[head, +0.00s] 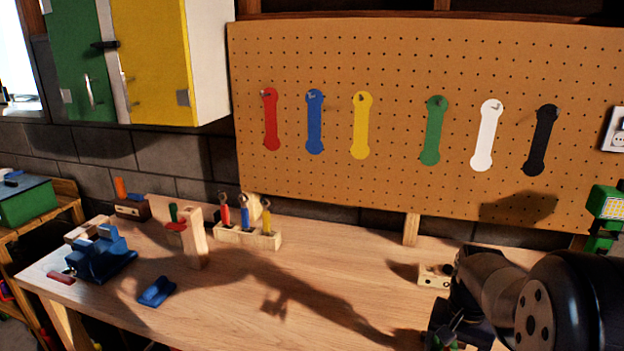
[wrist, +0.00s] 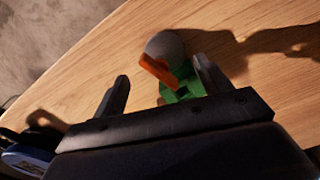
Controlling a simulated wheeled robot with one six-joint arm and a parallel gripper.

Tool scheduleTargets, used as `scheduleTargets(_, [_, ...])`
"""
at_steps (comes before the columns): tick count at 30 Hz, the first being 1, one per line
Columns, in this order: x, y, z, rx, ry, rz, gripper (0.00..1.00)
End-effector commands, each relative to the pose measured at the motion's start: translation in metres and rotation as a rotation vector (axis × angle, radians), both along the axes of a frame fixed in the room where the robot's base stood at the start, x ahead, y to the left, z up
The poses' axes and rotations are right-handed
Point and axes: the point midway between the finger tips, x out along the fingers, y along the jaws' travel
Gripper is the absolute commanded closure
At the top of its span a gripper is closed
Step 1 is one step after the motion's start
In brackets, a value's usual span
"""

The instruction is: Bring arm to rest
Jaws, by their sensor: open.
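My gripper (head: 446,332) is low at the right front of the workbench (head: 330,262), partly hidden by my own arm and cut by the bottom edge of the head view. In the wrist view my gripper (wrist: 160,69) points down at the bench with its two dark fingers well apart. A green object with an orange part and a rounded grey end (wrist: 180,75) shows between and beyond the fingers. The fingers do not visibly press on it. Its lower part is hidden by the gripper body.
A pegboard (head: 400,60) with several coloured wrench shapes stands behind. A wooden holder with screwdrivers (head: 250,238), a blue vise (head: 100,258) and a blue piece (head: 157,291) are on the left half. A small wooden block (head: 434,276) is near my arm. The bench middle is clear.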

Motion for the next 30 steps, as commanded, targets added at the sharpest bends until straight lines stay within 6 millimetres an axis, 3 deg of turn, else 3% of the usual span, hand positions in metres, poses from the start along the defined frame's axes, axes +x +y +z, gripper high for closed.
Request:
scheduleTargets(9, [0.000,0.000,-0.001,-0.001,-0.002,0.252,0.27])
scheduleTargets(19, [0.001,0.000,0.060,-0.002,-0.003,0.257,0.27])
scheduleTargets(24, [0.000,0.000,0.075,-0.001,-0.002,0.256,0.27])
scheduleTargets(30, [0.000,0.000,0.079,0.000,0.000,0.255,0.27])
